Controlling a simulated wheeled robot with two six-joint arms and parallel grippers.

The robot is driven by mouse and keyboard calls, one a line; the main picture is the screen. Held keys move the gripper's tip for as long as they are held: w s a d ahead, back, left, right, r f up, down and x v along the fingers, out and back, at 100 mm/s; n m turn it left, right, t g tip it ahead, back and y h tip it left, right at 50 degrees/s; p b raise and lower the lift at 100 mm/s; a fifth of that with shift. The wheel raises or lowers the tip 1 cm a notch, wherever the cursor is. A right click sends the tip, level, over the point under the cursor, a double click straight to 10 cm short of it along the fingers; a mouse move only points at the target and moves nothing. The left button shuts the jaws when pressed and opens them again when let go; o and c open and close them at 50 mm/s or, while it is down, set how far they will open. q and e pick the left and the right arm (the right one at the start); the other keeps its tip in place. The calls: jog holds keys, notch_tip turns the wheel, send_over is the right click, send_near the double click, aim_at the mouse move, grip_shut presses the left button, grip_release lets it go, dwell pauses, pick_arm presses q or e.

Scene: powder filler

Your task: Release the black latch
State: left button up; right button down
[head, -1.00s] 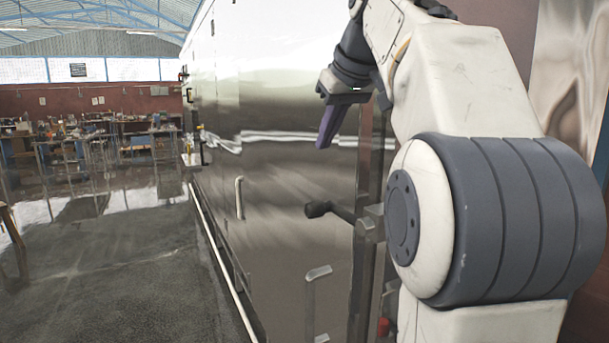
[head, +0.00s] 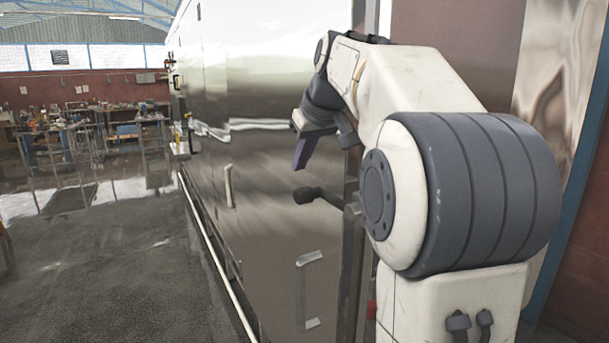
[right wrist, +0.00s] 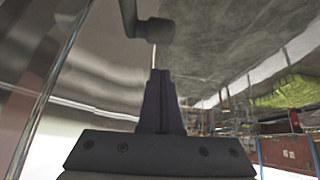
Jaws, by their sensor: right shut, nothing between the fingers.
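The black latch (head: 305,194) is a short dark lever with a rounded knob, on the edge of the shiny metal cabinet door (head: 262,225). Its knob points left in the head view. My right gripper (head: 300,164) is just above the knob in the head view, its purple fingers pointing down, with a small gap visible. In the right wrist view the fingers (right wrist: 160,74) are together and empty, and the latch (right wrist: 152,30) lies just beyond their tips. Whether they touch it is hard to tell. My left gripper is not in view.
A pale vertical handle (head: 229,186) and a grey handle (head: 308,290) are on the metal front. Open dark floor (head: 105,275) lies to the left. Cluttered workbenches (head: 95,130) stand far back.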

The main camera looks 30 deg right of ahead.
aim_at(304, 192)
jog(key=shift+s+f, duration=0.25)
jog(key=shift+f, duration=0.6)
jog(key=shift+s+f, duration=0.2)
jog(key=shift+f, duration=0.6)
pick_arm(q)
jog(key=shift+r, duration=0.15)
